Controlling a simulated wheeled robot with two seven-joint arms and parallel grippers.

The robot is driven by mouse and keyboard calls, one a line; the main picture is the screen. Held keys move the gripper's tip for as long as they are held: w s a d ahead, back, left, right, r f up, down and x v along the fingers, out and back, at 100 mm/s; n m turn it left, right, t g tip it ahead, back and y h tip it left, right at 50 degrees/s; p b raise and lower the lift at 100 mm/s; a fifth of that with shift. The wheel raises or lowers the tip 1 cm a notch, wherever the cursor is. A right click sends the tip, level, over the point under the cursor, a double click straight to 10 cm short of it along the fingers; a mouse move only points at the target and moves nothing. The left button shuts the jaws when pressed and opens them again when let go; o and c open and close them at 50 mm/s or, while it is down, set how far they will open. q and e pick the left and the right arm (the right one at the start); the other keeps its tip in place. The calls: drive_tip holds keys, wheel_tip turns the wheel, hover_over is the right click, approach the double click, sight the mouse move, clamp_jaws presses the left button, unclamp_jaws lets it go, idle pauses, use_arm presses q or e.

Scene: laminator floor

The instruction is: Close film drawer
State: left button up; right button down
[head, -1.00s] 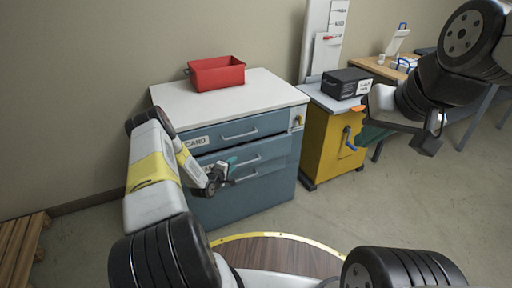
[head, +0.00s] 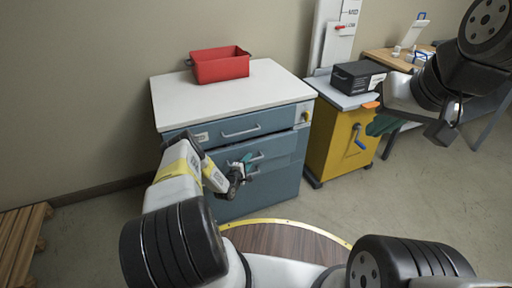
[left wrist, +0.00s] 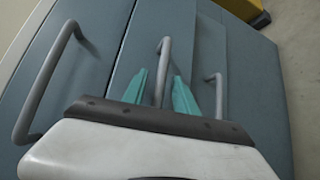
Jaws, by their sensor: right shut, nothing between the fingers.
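The blue-grey cabinet (head: 285,185) has stacked drawers with bar handles. Its middle drawer (head: 290,146) stands slightly proud of the top drawer (head: 220,134); its label is hidden behind my left arm. My left gripper (head: 246,165) is at the middle drawer's front. In the left wrist view its two teal fingers (left wrist: 162,92) are apart, one on each side of the middle handle (left wrist: 164,60); I cannot tell if they touch it. My right gripper (head: 378,124) is shut and empty, raised at the right before the yellow cabinet.
A red bin (head: 220,68) sits on the cabinet's white top. The yellow cabinet (head: 335,140) with a blue crank and a black box (head: 358,77) stands to the right. A round wooden top (head: 280,240) is close in front. A wooden pallet (head: 22,232) lies at left.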

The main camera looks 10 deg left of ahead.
use_arm(q)
clamp_jaws()
idle(1.5)
